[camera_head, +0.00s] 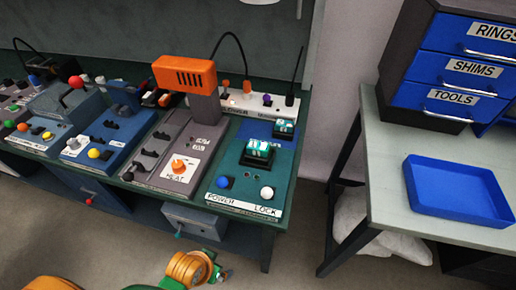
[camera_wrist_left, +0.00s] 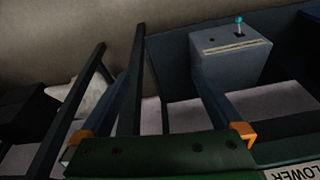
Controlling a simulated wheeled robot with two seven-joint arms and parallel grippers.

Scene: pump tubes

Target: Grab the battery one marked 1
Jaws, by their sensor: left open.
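No battery with a readable 1 shows in the head view. Two small blocks with teal tops, a nearer one (camera_head: 259,152) and a farther one (camera_head: 284,128), sit on the green and blue panel at the bench's right end. I cannot read any number on them. In the wrist view my left gripper (camera_wrist_left: 159,134) is open, its orange fingertips wide apart with nothing held. It is near the bench's front edge. In the head view the orange and green part of my left arm (camera_head: 188,268) is low in front of the bench. My right gripper is not in view.
The green panel (camera_head: 234,208) carries POWER and LOCK labels with a blue and a white knob. A grey box (camera_head: 196,221) hangs under the bench. A blue tray (camera_head: 455,190) lies on the right table, beside labelled drawers (camera_head: 466,68).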

